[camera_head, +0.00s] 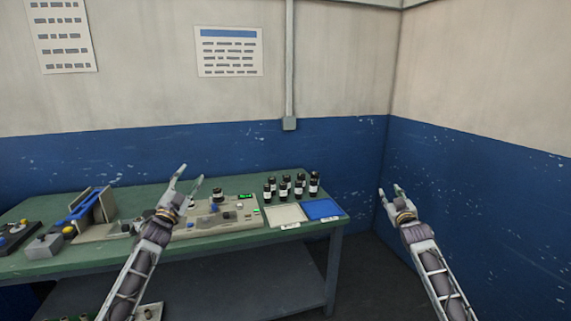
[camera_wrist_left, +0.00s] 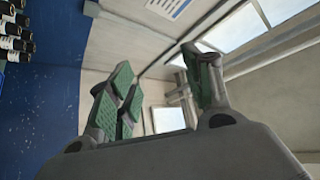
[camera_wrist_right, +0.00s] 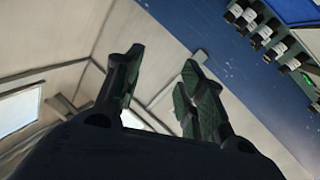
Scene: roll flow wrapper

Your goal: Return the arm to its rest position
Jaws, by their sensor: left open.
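My left gripper (camera_head: 188,178) is raised in front of the bench in the head view, over the wrapping machine in the picture. Its fingers are spread and empty, and the left wrist view shows a wide gap between the green-padded fingers (camera_wrist_left: 158,75). My right gripper (camera_head: 389,191) is raised to the right of the bench, before the blue wall. Its fingers stand apart, and the right wrist view shows nothing between them (camera_wrist_right: 162,72). Neither gripper touches anything that I can see.
The green bench (camera_head: 335,232) carries the wrapping machine (camera_head: 238,222), with a dark-capped jar (camera_head: 217,195) on it. Several dark bottles (camera_head: 299,184) stand behind a pale tray (camera_head: 287,215) and a blue tray (camera_head: 322,208). Walls close off the back and right.

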